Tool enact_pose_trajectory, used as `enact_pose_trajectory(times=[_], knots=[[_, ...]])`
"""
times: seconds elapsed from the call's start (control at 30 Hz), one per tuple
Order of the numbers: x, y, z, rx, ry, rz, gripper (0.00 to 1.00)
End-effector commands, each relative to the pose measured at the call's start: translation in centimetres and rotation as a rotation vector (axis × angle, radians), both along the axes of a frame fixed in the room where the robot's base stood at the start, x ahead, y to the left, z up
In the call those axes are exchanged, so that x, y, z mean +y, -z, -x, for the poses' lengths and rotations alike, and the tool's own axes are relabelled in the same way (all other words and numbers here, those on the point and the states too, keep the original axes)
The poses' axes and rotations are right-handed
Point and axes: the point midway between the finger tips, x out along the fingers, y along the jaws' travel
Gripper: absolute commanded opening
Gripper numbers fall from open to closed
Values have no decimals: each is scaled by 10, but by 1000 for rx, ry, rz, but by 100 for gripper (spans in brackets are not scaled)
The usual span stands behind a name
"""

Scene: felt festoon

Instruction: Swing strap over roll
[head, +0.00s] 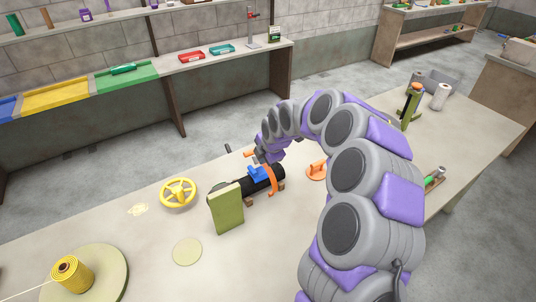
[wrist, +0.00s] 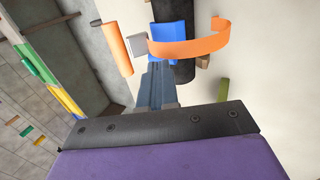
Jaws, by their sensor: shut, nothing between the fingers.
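The black roll (head: 242,186) lies across the bench top in the head view; its dark end also shows in the wrist view (wrist: 183,72). An orange strap (head: 273,182) curves around the roll's near side. In the wrist view the strap (wrist: 195,46) bows out to the right from near a grey block (wrist: 138,43), beside an orange cylinder (wrist: 115,48). A blue piece (wrist: 167,32) sits at the roll. My gripper (wrist: 154,68) is shut and empty, its tips close to the blue piece and grey block. Whether they touch is unclear.
A green upright plate (head: 227,208) stands at the roll's left end. A yellow handwheel (head: 178,193) and an orange-handled tool (head: 317,171) lie either side. A yellow spool (head: 72,273) is at front left. The bench right of the wheel's front is mostly clear.

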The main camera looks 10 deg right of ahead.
Motion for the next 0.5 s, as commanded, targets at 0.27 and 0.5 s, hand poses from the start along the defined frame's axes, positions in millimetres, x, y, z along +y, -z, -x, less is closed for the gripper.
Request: enact_pose_trajectory(times=[0.27,0.5], knots=[[0,37,-25,-1,3,-9,0],[11,32,-44,1,3,-3,0]])
